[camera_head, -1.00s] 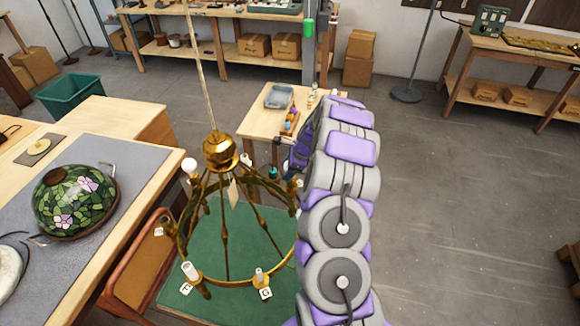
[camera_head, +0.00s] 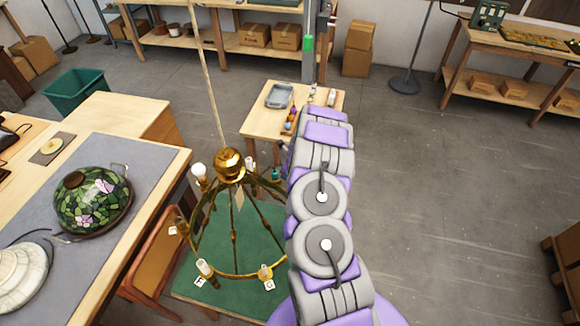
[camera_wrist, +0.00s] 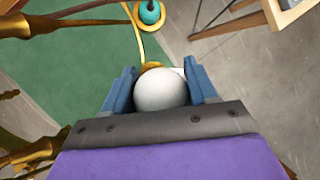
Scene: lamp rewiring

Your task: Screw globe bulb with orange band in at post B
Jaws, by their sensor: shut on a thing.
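My gripper (camera_wrist: 160,70) is shut on a white globe bulb (camera_wrist: 160,92), with one blue finger on each side of it. The bulb's orange band is not visible. A brass cup (camera_wrist: 150,67) and part of a white tag show just beyond the bulb; I cannot tell whether the bulb touches or sits in that cup, or read the tag. The brass ring chandelier (camera_head: 240,274) hangs from a rope, left of my arm in the head view. My gripper is hidden behind my arm there. I cannot make out post B's letter.
A teal-topped post (camera_wrist: 150,12) stands close beyond the bulb. Another white bulb (camera_head: 198,170) is on the chandelier's left side. A small table (camera_head: 258,125) with a grey tray (camera_head: 279,96) stands behind. A workbench (camera_head: 150,180) holds a stained-glass shade (camera_head: 92,202).

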